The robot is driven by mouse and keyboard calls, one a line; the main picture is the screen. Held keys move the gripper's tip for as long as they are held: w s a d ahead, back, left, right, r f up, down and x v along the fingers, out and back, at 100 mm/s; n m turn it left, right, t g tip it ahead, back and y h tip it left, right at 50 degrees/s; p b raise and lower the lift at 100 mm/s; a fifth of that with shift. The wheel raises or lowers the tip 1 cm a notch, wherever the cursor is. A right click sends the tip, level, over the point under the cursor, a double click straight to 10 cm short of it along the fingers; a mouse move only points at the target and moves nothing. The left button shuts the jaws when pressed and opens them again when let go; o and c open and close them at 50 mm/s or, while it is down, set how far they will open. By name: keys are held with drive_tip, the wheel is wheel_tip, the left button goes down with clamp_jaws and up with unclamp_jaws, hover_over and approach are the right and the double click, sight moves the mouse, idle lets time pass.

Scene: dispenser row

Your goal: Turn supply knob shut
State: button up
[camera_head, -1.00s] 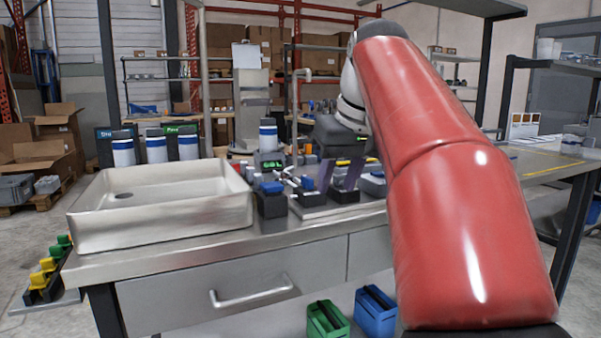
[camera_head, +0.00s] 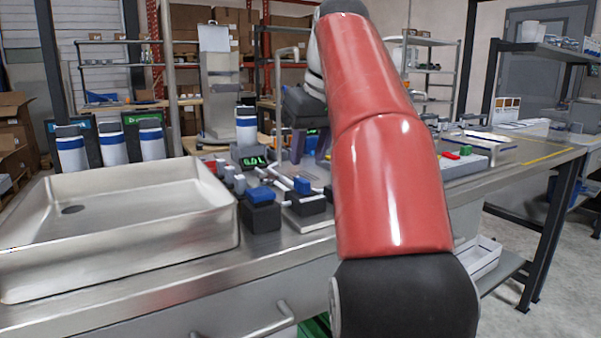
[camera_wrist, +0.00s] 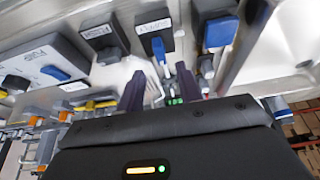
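Black blocks with blue knobs stand on the metal counter right of the sink. One blue knob (camera_head: 261,195) is nearest the sink, and another blue knob (camera_head: 302,186) is just right of it. My gripper (camera_head: 310,146) is above the counter behind the front blocks. Its purple fingers (camera_wrist: 160,84) are apart, with no knob between them.
The steel sink (camera_head: 215,225) fills the counter's left side. A green-lit display (camera_head: 252,162) and small metal fittings (camera_head: 232,178) crowd the space behind the knobs. A white-blue canister (camera_head: 246,125) stands farther back. A tray with red and green parts (camera_head: 462,158) is right of my arm.

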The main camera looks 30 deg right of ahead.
sight(302, 179)
drive_tip(key=x, duration=0.6)
clamp_jaws()
